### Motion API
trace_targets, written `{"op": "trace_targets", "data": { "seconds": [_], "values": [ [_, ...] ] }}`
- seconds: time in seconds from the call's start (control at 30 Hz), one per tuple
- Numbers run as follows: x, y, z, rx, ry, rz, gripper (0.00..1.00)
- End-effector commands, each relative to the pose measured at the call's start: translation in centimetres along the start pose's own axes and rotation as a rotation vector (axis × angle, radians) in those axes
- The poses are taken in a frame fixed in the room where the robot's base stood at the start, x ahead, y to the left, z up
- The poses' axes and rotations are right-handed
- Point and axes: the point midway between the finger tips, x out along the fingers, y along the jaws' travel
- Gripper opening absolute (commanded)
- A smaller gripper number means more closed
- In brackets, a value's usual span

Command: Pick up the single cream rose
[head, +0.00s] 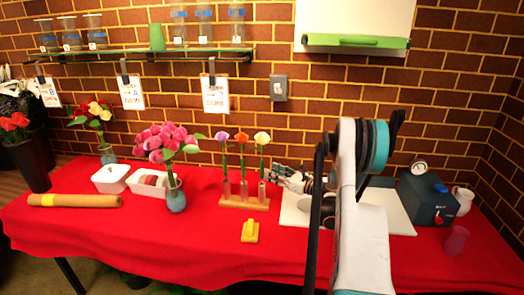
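The single cream rose (262,138) stands upright at the right end of a row of three flowers. Its stem goes down into a small tube in a wooden stand (244,203) on the red tablecloth. A purple flower (223,136) and an orange flower (242,137) stand to its left in the same stand. My gripper (272,173) reaches in from the right and is close to the cream rose's lower stem, well below the bloom. Its fingers point left. They are too small to tell whether they are open or touch the stem.
A vase of pink flowers (175,195) stands left of the stand, with white containers (112,178) behind. A yellow block (250,232) lies in front. A white board (390,208) and a dark blue box (425,200) are at right. The red tablecloth (130,235) is clear at front left.

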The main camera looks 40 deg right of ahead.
Motion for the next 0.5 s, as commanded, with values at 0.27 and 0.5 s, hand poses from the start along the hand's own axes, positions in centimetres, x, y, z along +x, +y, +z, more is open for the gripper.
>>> {"op": "trace_targets", "data": {
  "seconds": [0.27, 0.5],
  "values": [
    [1.6, 0.1, -0.1, 0.001, -0.001, 0.0, 0.38],
    [4.8, 0.5, -0.5, 0.001, -0.001, 0.001, 0.38]
  ]
}}
